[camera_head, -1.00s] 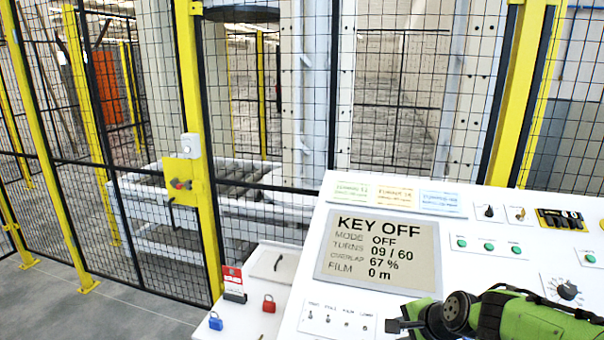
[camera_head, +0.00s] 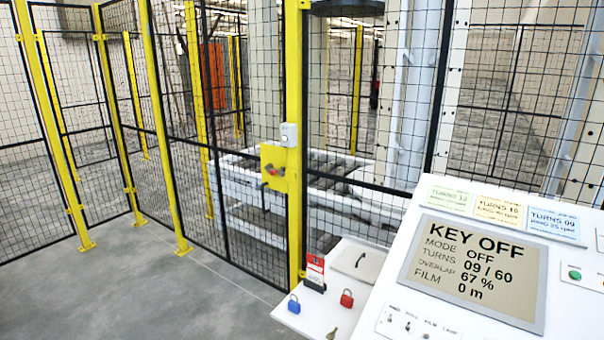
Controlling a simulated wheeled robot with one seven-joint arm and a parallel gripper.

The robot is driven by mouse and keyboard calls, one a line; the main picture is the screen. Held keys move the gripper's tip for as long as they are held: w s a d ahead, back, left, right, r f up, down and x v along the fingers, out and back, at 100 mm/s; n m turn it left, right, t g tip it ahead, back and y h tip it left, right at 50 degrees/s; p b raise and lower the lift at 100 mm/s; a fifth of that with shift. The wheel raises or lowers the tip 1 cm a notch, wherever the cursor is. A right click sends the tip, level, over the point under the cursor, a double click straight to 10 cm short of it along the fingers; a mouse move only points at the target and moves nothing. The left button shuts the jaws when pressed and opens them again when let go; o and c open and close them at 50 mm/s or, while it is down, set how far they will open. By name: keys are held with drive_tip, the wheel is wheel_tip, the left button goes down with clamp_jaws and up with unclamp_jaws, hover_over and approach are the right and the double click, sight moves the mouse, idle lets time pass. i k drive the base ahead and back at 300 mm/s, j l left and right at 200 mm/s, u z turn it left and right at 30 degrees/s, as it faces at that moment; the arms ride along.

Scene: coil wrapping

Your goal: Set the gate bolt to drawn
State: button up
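The gate bolt unit is a yellow plate (camera_head: 280,168) on the yellow gate post, left of centre. A small red part (camera_head: 274,170) and a dark handle show on it; whether the bolt is drawn or shot is too small to tell. A grey box (camera_head: 289,134) sits just above the plate. My gripper is out of view now, so nothing touches the bolt in this frame.
The white control console (camera_head: 400,250) with a screen reading KEY OFF stands at right. A side shelf (camera_head: 335,318) holds a blue padlock (camera_head: 294,304), a red padlock (camera_head: 346,299), a red card and a key. Grey floor (camera_head: 130,290) is clear at lower left.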

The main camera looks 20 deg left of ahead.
sight(273, 171)
drive_tip(key=j+u, duration=0.15)
drive_tip(key=j, duration=0.25)
drive_tip(key=i+j+u, duration=0.15)
drive_tip(key=j, duration=0.25)
drive_tip(key=i+j+u, duration=0.45)
drive_tip(key=j, duration=0.4)
drive_tip(key=i+j+u, duration=0.45)
drive_tip(key=i+j, duration=0.2)
drive_tip(key=i+l+u, duration=0.4)
drive_tip(key=i, duration=0.2)
drive_tip(key=i+l+u, duration=0.4)
drive_tip(key=l+u, duration=0.35)
drive_tip(key=l, duration=0.6)
drive_tip(key=l+u, duration=0.35)
drive_tip(key=l, duration=0.65)
